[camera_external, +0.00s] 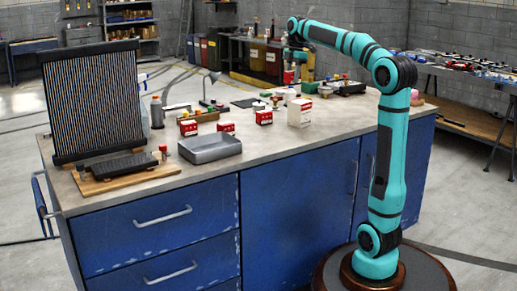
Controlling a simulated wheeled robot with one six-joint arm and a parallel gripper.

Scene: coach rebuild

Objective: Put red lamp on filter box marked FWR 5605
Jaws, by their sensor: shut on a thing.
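My gripper (303,80) hangs from the wrist over the far part of the bench, small in this view. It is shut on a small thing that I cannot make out. Several small red-and-white boxes stand on the bench: one at the left (188,128), a middle one (226,128) and a right one (264,118). A taller white box with red print (300,113) stands nearer the bench's middle. The markings are too small to read, so I cannot tell which is FWR 5605. A small red-topped item (163,151) stands by the wooden board; I cannot tell whether it is a lamp.
A tall dark radiator-like panel (95,102) stands at the bench's left end. A grey metal tray (210,148) lies near the front edge. Small parts crowd the bench behind the boxes. The bench top (345,125) is clear right of the white box.

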